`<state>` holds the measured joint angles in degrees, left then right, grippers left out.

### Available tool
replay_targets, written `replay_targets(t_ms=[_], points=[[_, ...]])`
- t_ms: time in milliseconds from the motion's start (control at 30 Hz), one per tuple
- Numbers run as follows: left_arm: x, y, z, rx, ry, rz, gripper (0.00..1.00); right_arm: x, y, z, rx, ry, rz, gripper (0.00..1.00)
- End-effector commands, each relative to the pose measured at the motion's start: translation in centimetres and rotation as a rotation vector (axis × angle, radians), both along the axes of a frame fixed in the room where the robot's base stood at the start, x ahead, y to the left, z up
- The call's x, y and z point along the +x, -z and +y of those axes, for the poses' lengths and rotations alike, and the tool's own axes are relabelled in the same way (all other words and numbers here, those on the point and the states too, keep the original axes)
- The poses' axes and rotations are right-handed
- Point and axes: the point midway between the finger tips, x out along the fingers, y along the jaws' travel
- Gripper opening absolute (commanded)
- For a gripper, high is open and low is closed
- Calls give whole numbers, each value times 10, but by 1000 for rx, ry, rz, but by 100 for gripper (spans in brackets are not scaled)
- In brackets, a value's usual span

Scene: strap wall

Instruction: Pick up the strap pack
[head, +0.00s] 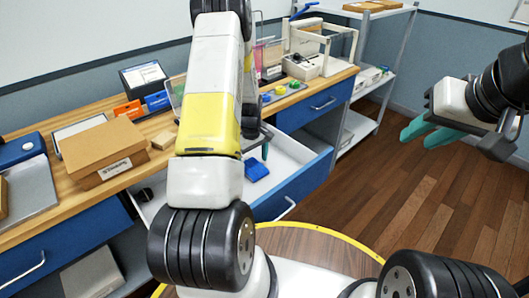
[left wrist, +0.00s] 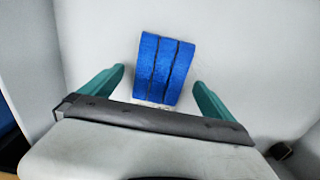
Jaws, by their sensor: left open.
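The strap pack (head: 256,170) is a blue block that lies in the open white drawer in the head view. In the left wrist view the blue strap pack (left wrist: 163,69) has dark lines across it and lies on a pale surface. My left gripper (left wrist: 159,77) is open, with a teal finger on either side of the pack and visible gaps to both. In the head view my left arm hides most of that gripper. My right gripper (head: 416,142) is open and empty at the right, over the floor.
The drawer (head: 290,152) is pulled out below the wooden bench. A cardboard box (head: 103,152) and a tablet (head: 144,76) stand on the bench. A metal shelf rack (head: 390,60) is at the back. Open wooden floor lies to the right.

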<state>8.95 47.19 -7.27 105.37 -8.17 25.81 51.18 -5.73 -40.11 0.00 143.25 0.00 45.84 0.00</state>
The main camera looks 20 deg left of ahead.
Motion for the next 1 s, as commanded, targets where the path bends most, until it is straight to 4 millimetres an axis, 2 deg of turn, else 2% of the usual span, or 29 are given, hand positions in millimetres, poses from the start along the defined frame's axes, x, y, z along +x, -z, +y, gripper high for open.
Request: replay_targets(t_ms=[133,367,467,700,1000], points=[[0,15,1,1,0,-1,100,0,0,0,0,0,0,32],[1,16,1,1,0,-2,100,0,0,0,0,0,0,32],[1,16,1,1,0,-2,84,0,0,0,0,0,0,32],[1,16,1,1,0,-2,37,0,0,0,0,0,0,32],[1,14,1,1,0,-2,36,0,0,0,0,0,0,32]])
